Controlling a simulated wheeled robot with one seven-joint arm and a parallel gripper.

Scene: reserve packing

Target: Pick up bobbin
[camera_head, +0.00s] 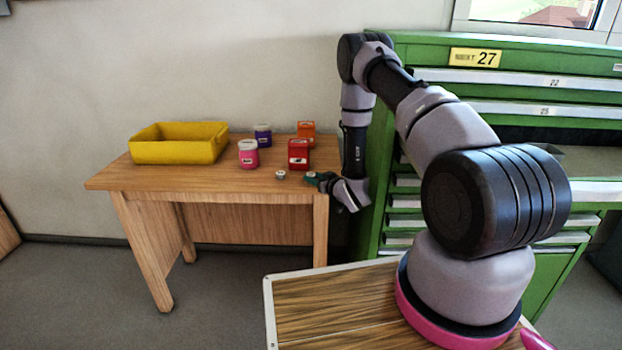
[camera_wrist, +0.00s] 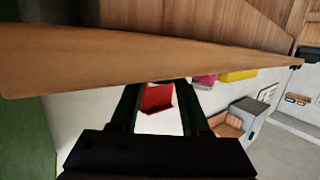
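The small silver-grey thing on the table in the head view, which looks like the bobbin (camera_head: 280,174), stands near the front edge. My gripper (camera_head: 313,178) is at the table's right front corner, to the right of the bobbin and apart from it. In the wrist view my gripper's two dark fingers (camera_wrist: 162,105) are spread with a gap between them. A red container (camera_wrist: 157,96) shows beyond the gap, not held. I cannot make out the bobbin in the wrist view.
On the wooden table (camera_head: 215,181) stand a yellow bin (camera_head: 180,151), a pink jar (camera_head: 248,158), a purple jar (camera_head: 263,139), a red canister (camera_head: 298,158) and an orange canister (camera_head: 306,129). A green drawer cabinet (camera_head: 400,163) is close on the right. The table's left front is clear.

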